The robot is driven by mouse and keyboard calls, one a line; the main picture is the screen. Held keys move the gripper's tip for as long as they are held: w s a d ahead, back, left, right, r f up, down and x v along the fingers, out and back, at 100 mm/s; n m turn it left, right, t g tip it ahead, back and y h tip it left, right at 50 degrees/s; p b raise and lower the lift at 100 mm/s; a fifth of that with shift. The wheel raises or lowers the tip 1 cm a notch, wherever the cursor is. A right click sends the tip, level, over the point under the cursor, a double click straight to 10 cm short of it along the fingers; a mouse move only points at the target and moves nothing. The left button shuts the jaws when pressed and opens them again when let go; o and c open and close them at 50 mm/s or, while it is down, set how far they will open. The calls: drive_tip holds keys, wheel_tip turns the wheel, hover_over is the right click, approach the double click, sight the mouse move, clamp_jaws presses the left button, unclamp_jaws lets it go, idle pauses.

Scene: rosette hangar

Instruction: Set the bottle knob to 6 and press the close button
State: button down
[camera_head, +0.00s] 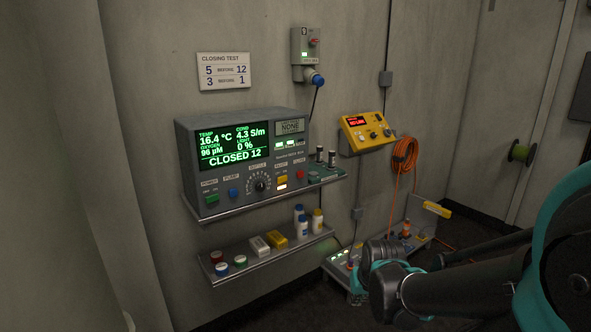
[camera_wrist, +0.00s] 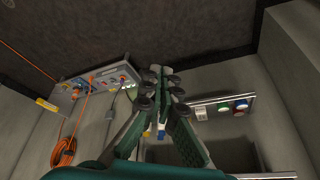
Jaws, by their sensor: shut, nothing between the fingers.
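The grey control box (camera_head: 243,158) stands on a wall shelf in the head view. Its green screen (camera_head: 234,145) reads "CLOSED 12". The round dark bottle knob (camera_head: 260,182) is on the lower front; its exact setting is too small to read. To its right are a yellow button (camera_head: 282,180) and a red button (camera_head: 300,174); their small labels do not read clearly, so I cannot tell which is close. My gripper (camera_wrist: 161,72) is shut and empty in the wrist view. It is low and right of the box, well apart from it.
A "CLOSING TEST" sign (camera_head: 223,71) reads 5 before 12 and 3 before 1. A lower shelf (camera_head: 260,263) holds caps, small boxes and bottles. A yellow wall box (camera_head: 366,132), an orange cable coil (camera_head: 404,155) and a floor-level tray of connectors (camera_head: 345,272) are to the right.

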sight(300, 174)
drive_tip(key=w+a+r+m+t+y, duration=0.2)
drive_tip(key=w+a+r+m+t, duration=0.3)
drive_tip(key=w, duration=0.4)
drive_tip(key=w+a+r+m+t+y, duration=0.15)
drive_tip(key=w+a+r, duration=0.35)
drive_tip(key=w, duration=0.5)
drive_tip(key=w+a+r+m+t+y, duration=0.1)
drive_tip(key=w+a+r+m+t, duration=0.3)
drive_tip(key=w+r, duration=0.4)
drive_tip(key=w+d+f+m+t+h, duration=0.1)
drive_tip(key=w+d+m+h, duration=0.2)
drive_tip(key=m, duration=0.6)
drive_tip(key=w+d+f+m+t+h, duration=0.1)
drive_tip(key=w+d+m+t+h, duration=0.1)
drive_tip(key=w+d+m+h, duration=0.2)
drive_tip(key=w+m+h, duration=0.2)
drive_tip(key=w+m, duration=0.2)
drive_tip(key=m, duration=0.1)
drive_tip(key=shift+f, duration=0.2)
drive_tip(key=shift+w+a, duration=0.1)
drive_tip(key=shift+w+a, duration=0.8)
drive_tip(key=shift+w, duration=0.4)
drive_tip(key=shift+w+a, duration=0.8)
drive_tip(key=shift+w, duration=0.4)
drive_tip(key=shift+w+a, duration=0.8)
drive_tip(key=shift+w, duration=0.4)
drive_tip(key=shift+a, duration=0.1)
